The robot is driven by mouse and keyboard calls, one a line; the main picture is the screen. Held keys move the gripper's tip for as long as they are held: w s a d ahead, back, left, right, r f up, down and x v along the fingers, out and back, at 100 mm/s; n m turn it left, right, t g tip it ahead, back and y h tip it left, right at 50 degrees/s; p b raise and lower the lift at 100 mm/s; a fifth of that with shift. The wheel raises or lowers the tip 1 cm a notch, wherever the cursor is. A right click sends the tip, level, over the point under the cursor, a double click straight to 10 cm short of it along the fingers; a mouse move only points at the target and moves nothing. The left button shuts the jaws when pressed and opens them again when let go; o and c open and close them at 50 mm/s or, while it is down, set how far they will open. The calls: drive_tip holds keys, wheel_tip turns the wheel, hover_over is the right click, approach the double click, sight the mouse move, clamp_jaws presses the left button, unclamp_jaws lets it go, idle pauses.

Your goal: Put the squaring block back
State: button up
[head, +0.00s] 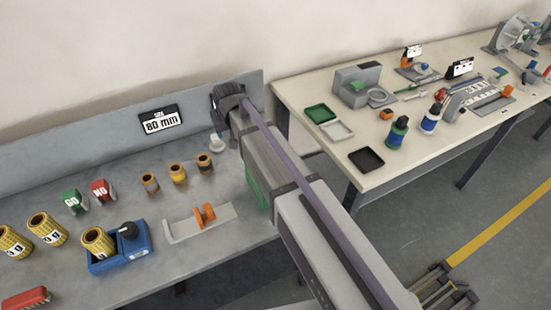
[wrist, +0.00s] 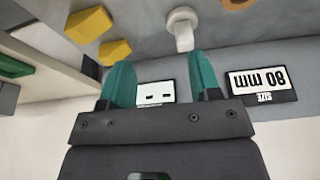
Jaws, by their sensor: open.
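An orange upright block (head: 205,213) stands on a pale flat plate with a raised edge (head: 185,228) on the left bench; it may be the squaring block, but I cannot be sure. My gripper (wrist: 163,82) is open, its two teal fingers apart with nothing held between them. A white rounded knob-like piece (wrist: 182,28) lies beyond the fingertips in the wrist view; it also seems to show at the back of the bench in the head view (head: 217,142). In the head view my fingers are not clearly visible.
An 80 mm sign (head: 162,121) stands at the bench's back. Several small yellow-brown rolls (head: 178,173), green and red blocks (head: 102,192) and a blue holder (head: 120,258) occupy the left bench. A green container (head: 258,190) is partly hidden behind my arm. A second table (head: 330,175) stands right.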

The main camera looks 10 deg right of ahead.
drive_tip(key=s+d, duration=0.4)
drive_tip(key=s, duration=0.1)
drive_tip(key=s+d+m+g, duration=0.1)
drive_tip(key=s+d, duration=0.3)
drive_tip(key=s, duration=0.1)
drive_tip(key=s+d+g, duration=0.1)
drive_tip(key=s+d, duration=0.3)
drive_tip(key=shift+s+f+m+h, duration=0.3)
drive_tip(key=shift+s, duration=0.1)
drive_tip(key=shift+m+g, duration=0.5)
drive_tip(key=shift+g, duration=0.4)
drive_tip(key=s+d, duration=0.1)
drive_tip(key=s, duration=0.2)
drive_tip(key=s+d, duration=0.2)
drive_tip(key=s, duration=0.1)
drive_tip(key=s+d, duration=0.2)
drive_tip(key=s, duration=0.1)
drive_tip(key=shift+s, duration=0.35)
drive_tip(key=shift+w+f, duration=0.1)
drive_tip(key=shift+w, duration=0.05)
drive_tip(key=shift+o, duration=0.3)
